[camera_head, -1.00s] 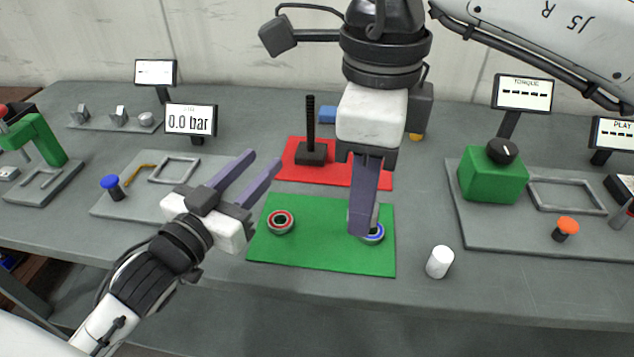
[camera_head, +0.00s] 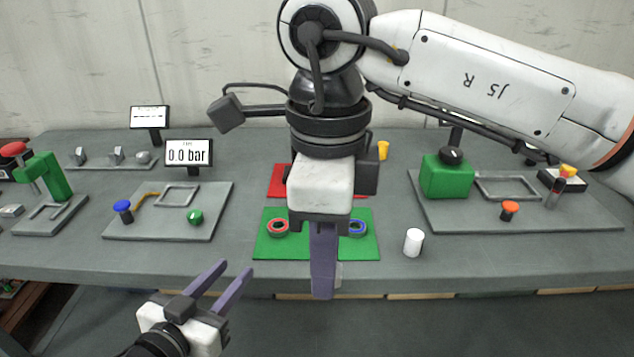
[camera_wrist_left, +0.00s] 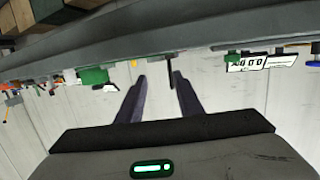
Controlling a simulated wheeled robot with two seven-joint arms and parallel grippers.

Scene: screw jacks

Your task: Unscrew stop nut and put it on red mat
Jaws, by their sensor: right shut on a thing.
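The red mat (camera_head: 276,180) lies behind the green mat (camera_head: 270,248) and is mostly hidden by my right gripper (camera_head: 323,295). That gripper points down in front of the green mat and is shut on a pale grey part (camera_head: 339,275), mostly hidden behind the finger. I cannot tell whether it is the stop nut. My left gripper (camera_head: 236,267) is open and empty, low in front of the bench. In the left wrist view, the open fingers (camera_wrist_left: 160,80) appear with a dark upright rod (camera_wrist_left: 170,73) beyond them, against the wall.
A red-rimmed ring (camera_head: 278,227) and a blue-rimmed ring (camera_head: 357,228) sit on the green mat. A white cylinder (camera_head: 413,242) stands to its right. Plates with a green ball (camera_head: 195,216) and a green dial box (camera_head: 446,177) flank the mats.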

